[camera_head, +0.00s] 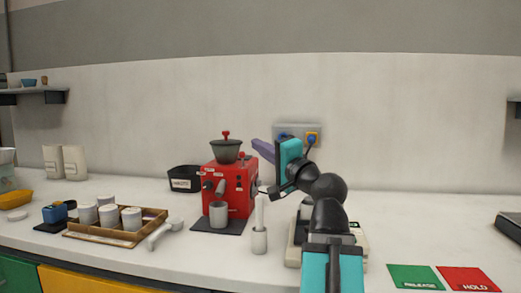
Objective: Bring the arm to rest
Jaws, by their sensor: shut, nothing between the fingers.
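My arm rises from the bottom of the head view, with black rounded joints and teal panels. It bends up and to the left above the counter. My gripper (258,146) is at its end, with purple fingers pointing up and left in front of the wall. The fingers are shut and empty. The gripper is above and to the right of the red machine (235,183), and appears clear of it. The arm partly hides a pale scale-like device (295,252) on the counter.
A white cylindrical holder (259,241) stands left of my arm. A wooden tray (78,235) with white cups and a light-handled tool (165,233) lie farther left. Green (414,277) and red (468,279) pads lie at the right front. The counter behind them is clear.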

